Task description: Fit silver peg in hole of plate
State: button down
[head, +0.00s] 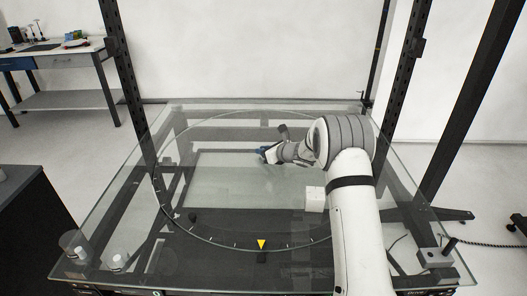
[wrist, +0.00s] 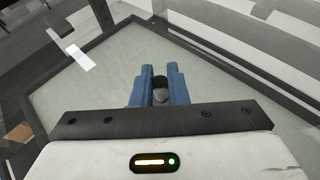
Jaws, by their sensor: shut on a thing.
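My gripper (head: 264,152) is over the middle of the glass table in the head view, at the end of my white arm. In the wrist view its blue fingers (wrist: 159,70) are shut on a short peg (wrist: 160,95), grey with a dark top end. The peg's far end and its tilt are hard to tell. In the head view the peg is too small to make out. A grey block (head: 434,258) with a dark upright post sits at the table's front right corner. I cannot tell whether it is the plate, and no hole shows clearly.
The glass table (head: 120,225) has a marked ring and a yellow triangle (head: 262,244) at the front. Clear round pieces (head: 116,260) are at the front left. Dark frame posts (head: 130,90) rise around the table. The glass left of centre looks clear.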

jog(key=shift+f+b, duration=0.35)
jog(key=shift+f, duration=0.05)
jog(key=c, duration=1.3)
grip_release()
jog(key=shift+c, duration=0.2)
jog(key=shift+d, duration=0.1)
jog(key=b+v, duration=0.1)
jog(key=v, duration=0.6)
jog(key=shift+s+d+r, duration=0.15)
jog(key=shift+s+d, duration=0.05)
jog(key=shift+s, duration=0.05)
